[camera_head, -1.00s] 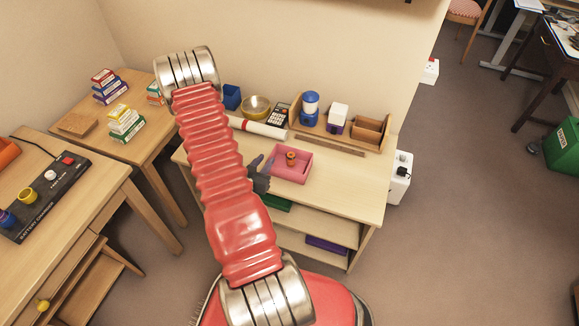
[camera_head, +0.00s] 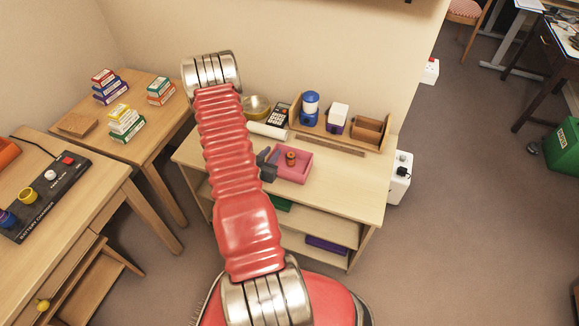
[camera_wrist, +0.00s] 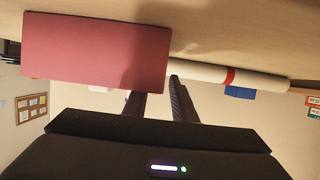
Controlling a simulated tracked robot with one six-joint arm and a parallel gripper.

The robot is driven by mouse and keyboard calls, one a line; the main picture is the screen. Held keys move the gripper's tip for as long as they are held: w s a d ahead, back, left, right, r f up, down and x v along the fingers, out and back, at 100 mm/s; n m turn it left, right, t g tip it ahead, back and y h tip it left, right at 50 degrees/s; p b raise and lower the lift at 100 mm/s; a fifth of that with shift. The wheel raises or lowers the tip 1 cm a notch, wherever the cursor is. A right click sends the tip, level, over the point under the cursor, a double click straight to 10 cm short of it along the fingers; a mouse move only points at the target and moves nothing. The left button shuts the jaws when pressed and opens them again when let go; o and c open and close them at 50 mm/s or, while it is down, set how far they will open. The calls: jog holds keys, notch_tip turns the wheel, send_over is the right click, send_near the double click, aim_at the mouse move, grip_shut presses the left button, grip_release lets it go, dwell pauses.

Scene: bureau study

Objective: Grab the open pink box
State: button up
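The open pink box (camera_head: 292,178) sits on the light wooden shelf unit, with a small orange-brown round item (camera_head: 291,158) inside. In the wrist view, which is upside down, the pink box (camera_wrist: 95,50) shows as a flat wall at upper left. My gripper (camera_head: 268,158) is at the box's left side in the head view, its dark fingers apart. In the wrist view my gripper (camera_wrist: 155,90) has a gap between its fingers. The left finger's tip meets the box's rim line and the right finger lies just past its side edge. I cannot tell whether either finger touches the box.
The shelf top (camera_head: 350,185) right of the box is clear.

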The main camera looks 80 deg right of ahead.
jog(key=shift+d, duration=0.1)
jog(key=shift+c, duration=0.3)
grip_shut()
dwell(0.4)
